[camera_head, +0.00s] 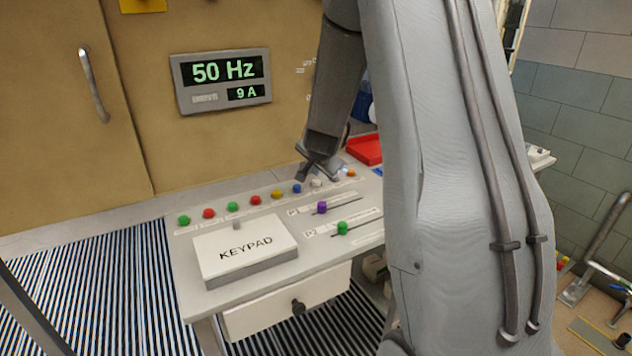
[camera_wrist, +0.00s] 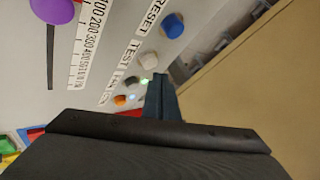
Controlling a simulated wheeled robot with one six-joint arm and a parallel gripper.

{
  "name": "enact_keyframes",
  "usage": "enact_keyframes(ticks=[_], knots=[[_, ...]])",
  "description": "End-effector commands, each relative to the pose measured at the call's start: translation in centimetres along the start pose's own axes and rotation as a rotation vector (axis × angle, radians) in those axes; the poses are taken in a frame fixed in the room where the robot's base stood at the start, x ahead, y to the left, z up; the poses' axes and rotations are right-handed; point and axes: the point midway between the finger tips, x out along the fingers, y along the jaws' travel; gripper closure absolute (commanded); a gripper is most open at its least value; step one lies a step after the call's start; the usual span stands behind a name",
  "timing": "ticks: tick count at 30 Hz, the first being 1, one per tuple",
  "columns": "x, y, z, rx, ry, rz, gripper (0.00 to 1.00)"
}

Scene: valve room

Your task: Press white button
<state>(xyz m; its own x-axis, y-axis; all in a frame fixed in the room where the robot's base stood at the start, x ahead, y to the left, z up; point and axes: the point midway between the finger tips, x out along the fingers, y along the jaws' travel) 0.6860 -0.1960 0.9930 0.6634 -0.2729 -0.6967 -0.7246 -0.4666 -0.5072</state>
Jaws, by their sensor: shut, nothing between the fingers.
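The white button (camera_head: 316,182) sits in the row of coloured buttons on the console, between the blue button (camera_head: 297,188) and the far right end of the row. It also shows in the wrist view (camera_wrist: 148,60), by the label "TEST". My gripper (camera_head: 308,176) is shut and empty, pointing down over the row close to the white and blue buttons. In the wrist view its fingertips (camera_wrist: 158,77) appear just below the white button. I cannot tell whether they touch anything. The blue button (camera_wrist: 173,25) lies above the white one, by "RESET".
An orange button (camera_head: 351,173) and a red tray (camera_head: 364,149) are right of the gripper. Two sliders, purple (camera_head: 321,207) and green (camera_head: 342,228), and a keypad cover (camera_head: 246,248) are nearer. A display (camera_head: 221,81) hangs on the wall behind. My arm hides the console's right part.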

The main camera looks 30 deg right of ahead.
Motion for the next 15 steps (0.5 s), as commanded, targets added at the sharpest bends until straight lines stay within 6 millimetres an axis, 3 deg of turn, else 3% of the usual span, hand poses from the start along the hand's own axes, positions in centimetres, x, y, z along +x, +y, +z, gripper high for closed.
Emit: enact_keyframes(ticks=[15], knots=[[0.4,0.26,0.27,0.0,0.0,0.0,1.0]])
